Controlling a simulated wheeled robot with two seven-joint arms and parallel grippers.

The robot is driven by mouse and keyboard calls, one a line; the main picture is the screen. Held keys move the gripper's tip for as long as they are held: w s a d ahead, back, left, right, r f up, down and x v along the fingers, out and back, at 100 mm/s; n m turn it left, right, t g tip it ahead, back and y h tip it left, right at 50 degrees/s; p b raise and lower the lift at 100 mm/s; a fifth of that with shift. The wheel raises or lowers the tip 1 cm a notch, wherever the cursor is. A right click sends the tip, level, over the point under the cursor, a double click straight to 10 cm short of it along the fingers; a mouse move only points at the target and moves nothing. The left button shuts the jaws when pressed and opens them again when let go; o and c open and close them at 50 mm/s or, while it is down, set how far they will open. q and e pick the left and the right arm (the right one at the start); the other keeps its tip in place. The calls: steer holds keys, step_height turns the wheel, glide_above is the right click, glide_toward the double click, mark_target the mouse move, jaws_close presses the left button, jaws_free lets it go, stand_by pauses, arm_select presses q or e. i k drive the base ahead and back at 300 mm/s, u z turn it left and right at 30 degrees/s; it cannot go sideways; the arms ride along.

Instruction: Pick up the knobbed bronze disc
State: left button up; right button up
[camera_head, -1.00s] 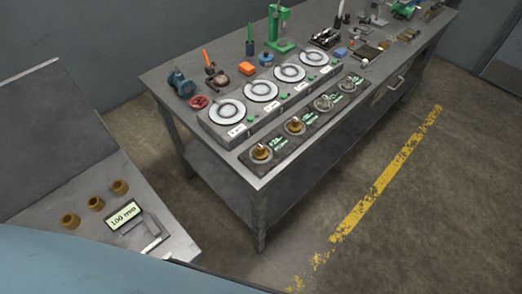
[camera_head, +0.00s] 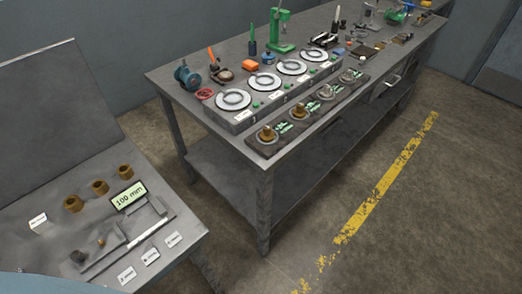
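A dark tray (camera_head: 283,140) lies along the front edge of the long grey workbench. Several small knobbed discs sit on it in a row, with small green-lit displays beside them. The nearest, a bronze-coloured knobbed disc (camera_head: 267,135), is at the tray's near-left end. A second knobbed disc (camera_head: 298,112) is behind it and also looks bronze. Those further along look greyer, and their metal is hard to tell at this size. Neither of my grippers is in view.
Behind the tray, a grey unit (camera_head: 240,124) carries several round white plates. Tools and a green stand (camera_head: 281,30) crowd the workbench's back. Floor with a yellow line (camera_head: 385,185) is clear.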

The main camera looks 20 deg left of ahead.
mark_target(266, 135)
steer(key=z, duration=0.05)
steer(key=k, duration=0.15)
steer(key=u, duration=1.25)
steer(key=i, duration=0.65)
steer(key=z, duration=0.25)
